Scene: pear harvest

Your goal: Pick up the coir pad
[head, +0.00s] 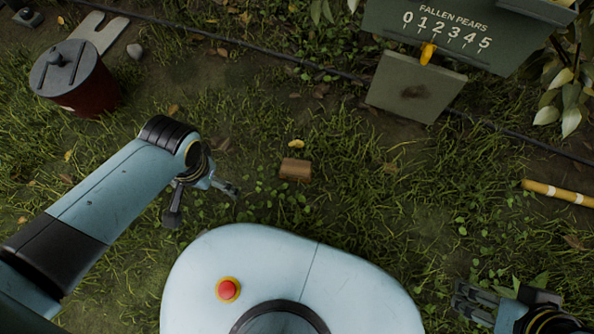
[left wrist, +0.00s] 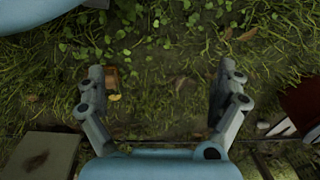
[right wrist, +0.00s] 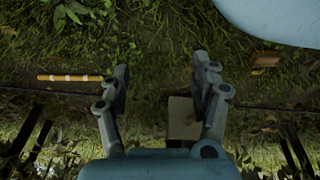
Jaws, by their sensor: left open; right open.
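A small brown block, which looks like the coir pad (head: 295,169), lies on the grass just beyond my pale blue base in the head view. In the left wrist view the coir pad (left wrist: 111,78) is partly hidden behind the left finger. My left gripper (head: 204,203) is open and empty, left of the pad and apart from it. Its spread fingers also show in the left wrist view (left wrist: 162,70). My right gripper (head: 472,300) is open and empty at the lower right, far from the pad; its fingers show in the right wrist view (right wrist: 161,68).
A dark red bin (head: 82,95) with a grey lid stands at upper left. A FALLEN PEARS board (head: 450,35) and a stained pale panel (head: 415,88) stand at upper right. A yellow banded stick (head: 556,192) lies right. A dark hose crosses the ground behind. Grass around the pad is clear.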

